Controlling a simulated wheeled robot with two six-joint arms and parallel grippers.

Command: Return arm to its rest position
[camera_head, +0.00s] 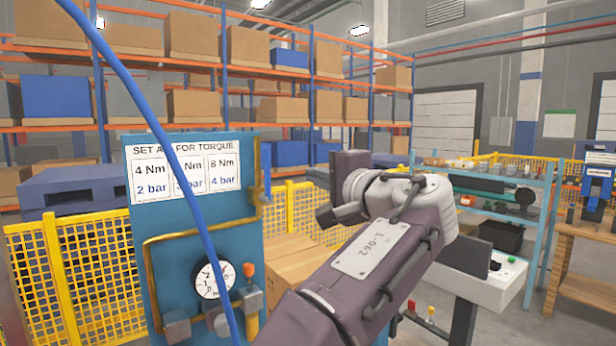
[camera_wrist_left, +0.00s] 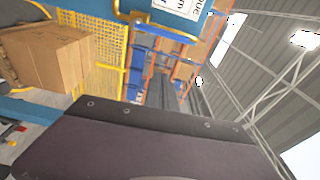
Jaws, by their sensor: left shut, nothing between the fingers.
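My left arm reaches up from the bottom middle of the head view, with a dark purple link and a grey wrist. My left gripper (camera_head: 345,185) is at the far end of that arm, dark and seen at an angle. It is shut with nothing in it, and its fingertips are hard to make out. It is raised in front of the yellow fence and stands apart from the blue torque panel (camera_head: 262,190) to its left. In the left wrist view a large dark purple part of mine fills the bottom. My right gripper is not in view.
The blue panel carries a pressure gauge (camera_head: 213,281), and a blue hose (camera_head: 150,125) crosses in front. A cardboard box (camera_wrist_left: 50,55) sits behind the arm. Yellow fencing (camera_head: 85,265) and racks stand behind. A teal shelf (camera_head: 545,215) and wooden bench (camera_head: 585,290) are at right.

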